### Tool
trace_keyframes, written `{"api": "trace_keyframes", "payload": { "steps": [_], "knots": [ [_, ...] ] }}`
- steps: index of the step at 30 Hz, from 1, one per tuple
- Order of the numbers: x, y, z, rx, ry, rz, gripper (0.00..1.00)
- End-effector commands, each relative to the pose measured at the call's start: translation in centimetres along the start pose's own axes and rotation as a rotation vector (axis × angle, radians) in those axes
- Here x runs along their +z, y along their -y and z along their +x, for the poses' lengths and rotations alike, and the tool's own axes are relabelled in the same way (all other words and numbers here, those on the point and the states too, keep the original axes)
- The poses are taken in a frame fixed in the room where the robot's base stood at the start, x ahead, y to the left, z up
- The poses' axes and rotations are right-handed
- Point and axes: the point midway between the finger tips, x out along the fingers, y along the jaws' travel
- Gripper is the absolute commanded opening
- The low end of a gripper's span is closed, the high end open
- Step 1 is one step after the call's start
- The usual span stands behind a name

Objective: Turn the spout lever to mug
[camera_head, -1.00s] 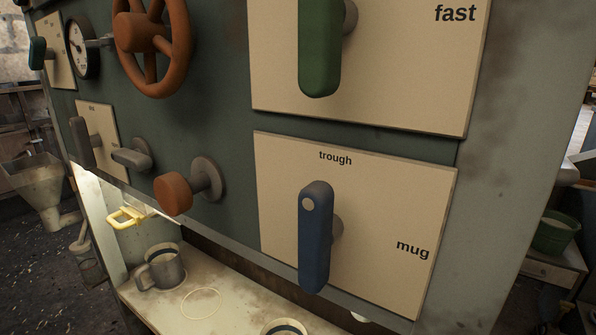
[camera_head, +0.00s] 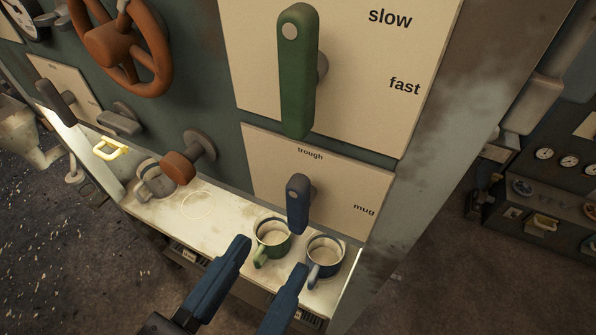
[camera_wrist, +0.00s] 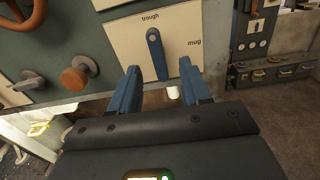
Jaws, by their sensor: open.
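The blue spout lever (camera_head: 298,205) is mounted on a cream plate (camera_head: 262,165) marked "trough" at the top and "mug" at the right. Its dotted end points up toward "trough" and its long handle hangs down. It also shows upright in the wrist view (camera_wrist: 157,55). My gripper (camera_head: 272,258) is open, its two blue fingers apart, below and in front of the lever in the head view. In the wrist view my gripper (camera_wrist: 158,82) has the lever's lower end showing between its fingertips. I cannot tell whether they touch it.
A green mug (camera_head: 271,240) and a blue mug (camera_head: 324,262) stand on the shelf (camera_head: 205,228) below the lever. A grey mug (camera_head: 152,182) is at left. A green lever (camera_head: 297,80) is above and an orange knob (camera_head: 178,168) is to the left.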

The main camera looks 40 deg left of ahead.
Motion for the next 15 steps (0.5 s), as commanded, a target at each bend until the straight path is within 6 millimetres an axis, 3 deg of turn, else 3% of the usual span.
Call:
{"api": "trace_keyframes", "payload": {
  "steps": [1,5,15],
  "knots": [
    [0.9,-0.5,-0.3,-0.002,0.008,-0.017,0.47],
    [1.3,-0.7,-0.1,-0.012,0.016,-0.041,0.47],
    [1.4,-0.5,4.8,-0.014,0.015,-0.040,0.47]
  ]
}}
